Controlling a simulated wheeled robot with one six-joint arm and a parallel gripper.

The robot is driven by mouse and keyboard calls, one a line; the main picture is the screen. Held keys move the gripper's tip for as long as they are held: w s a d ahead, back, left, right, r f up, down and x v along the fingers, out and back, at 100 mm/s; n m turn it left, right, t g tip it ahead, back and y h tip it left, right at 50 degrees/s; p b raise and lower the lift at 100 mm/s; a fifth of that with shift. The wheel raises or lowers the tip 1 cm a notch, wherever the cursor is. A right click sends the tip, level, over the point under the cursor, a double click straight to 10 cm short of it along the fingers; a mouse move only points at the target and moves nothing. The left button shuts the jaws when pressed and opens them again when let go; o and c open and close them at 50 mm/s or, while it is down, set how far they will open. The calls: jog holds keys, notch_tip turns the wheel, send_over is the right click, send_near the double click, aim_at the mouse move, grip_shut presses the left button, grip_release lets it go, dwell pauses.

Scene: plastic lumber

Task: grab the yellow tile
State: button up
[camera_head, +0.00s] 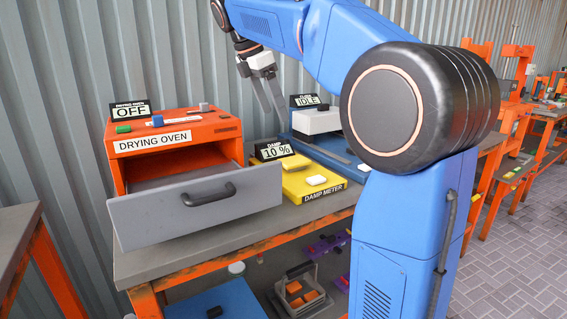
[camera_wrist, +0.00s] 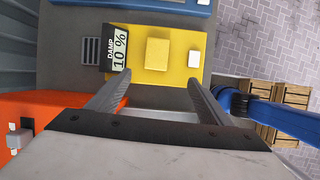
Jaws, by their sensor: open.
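The yellow tile (camera_wrist: 157,54) lies on the yellow damp meter (camera_wrist: 178,76), beside its "10 %" sign, in the wrist view. In the head view the tile (camera_head: 295,162) is on the meter's top, behind a white block (camera_head: 317,180). My gripper (camera_head: 275,108) hangs above and behind the meter, fingers pointing down, open and empty. In the wrist view my gripper (camera_wrist: 158,90) has its two fingers spread wide, with the tile ahead between their lines and apart from both.
The orange drying oven (camera_head: 180,133) stands left, reading "OFF", with its grey drawer (camera_head: 160,215) pulled out. A blue machine (camera_head: 330,150) with an "IDLE" sign is behind the meter. The white block (camera_wrist: 194,58) sits close to the tile. Small blocks lie on the oven top.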

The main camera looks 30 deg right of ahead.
send_near(293, 160)
jog(key=shift+x, duration=1.05)
jog(key=x, duration=0.4)
jog(key=shift+d, duration=0.2)
jog(key=shift+d+f, duration=0.25)
jog(key=shift+f, duration=0.4)
jog(key=shift+f, duration=0.2)
jog(key=c, duration=1.2)
